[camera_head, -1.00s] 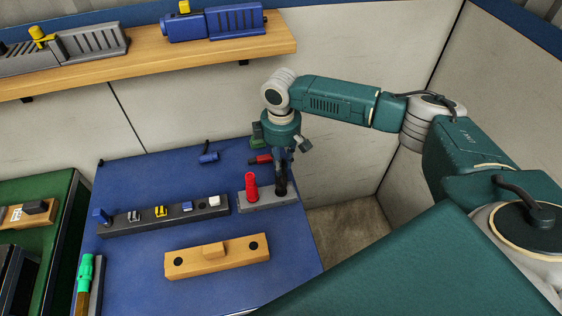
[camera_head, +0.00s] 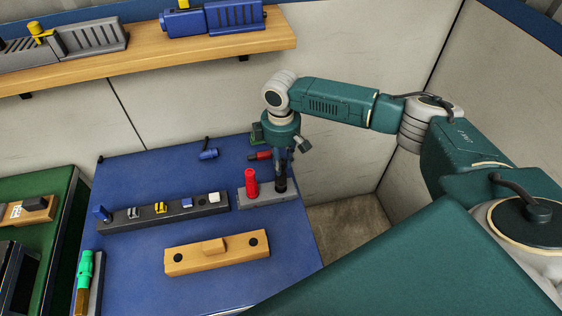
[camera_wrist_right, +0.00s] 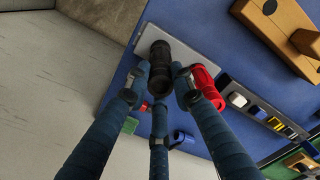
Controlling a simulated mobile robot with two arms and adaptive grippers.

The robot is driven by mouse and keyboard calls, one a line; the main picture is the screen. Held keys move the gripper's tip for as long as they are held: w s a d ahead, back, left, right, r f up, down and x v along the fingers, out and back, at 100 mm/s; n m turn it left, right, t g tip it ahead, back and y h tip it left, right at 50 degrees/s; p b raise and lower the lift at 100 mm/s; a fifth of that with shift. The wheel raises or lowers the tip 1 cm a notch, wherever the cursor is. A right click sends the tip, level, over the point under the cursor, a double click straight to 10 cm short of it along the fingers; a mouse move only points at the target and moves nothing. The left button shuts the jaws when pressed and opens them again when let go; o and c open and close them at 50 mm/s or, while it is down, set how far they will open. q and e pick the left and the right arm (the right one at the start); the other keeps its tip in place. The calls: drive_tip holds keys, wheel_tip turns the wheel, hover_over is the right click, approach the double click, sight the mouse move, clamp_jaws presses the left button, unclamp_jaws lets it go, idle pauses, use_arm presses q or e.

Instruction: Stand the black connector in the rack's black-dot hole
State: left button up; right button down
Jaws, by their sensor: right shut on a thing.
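The black connector (camera_head: 281,185) is upright at the right end of the grey rack (camera_head: 262,200). Its lower end meets the rack's top; how deep it sits in a hole I cannot tell. My right gripper (camera_head: 282,168) points down and is shut on its upper part. In the right wrist view the black connector (camera_wrist_right: 160,65) lies between the blue fingers of the gripper (camera_wrist_right: 158,88), over the rack (camera_wrist_right: 149,37). The black dot is not visible. A red connector (camera_head: 251,184) stands in the rack just left of it. My left gripper is not in view.
A dark strip (camera_head: 170,212) with several small parts lies left of the rack. A wooden block (camera_head: 217,257) with two black dots lies in front. A red piece (camera_head: 260,155) and a blue piece (camera_head: 208,154) lie behind. The blue table's (camera_head: 310,262) right edge is close to the rack.

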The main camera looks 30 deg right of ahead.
drive_tip(key=shift+f, duration=0.1)
drive_tip(key=shift+f+b, duration=0.45)
drive_tip(key=shift+f, duration=0.6)
drive_tip(key=c, duration=1.4)
unclamp_jaws()
wheel_tip(320, 180, up, 12)
drive_tip(key=shift+f, duration=0.15)
wheel_tip(320, 180, up, 4)
drive_tip(key=p, duration=0.3)
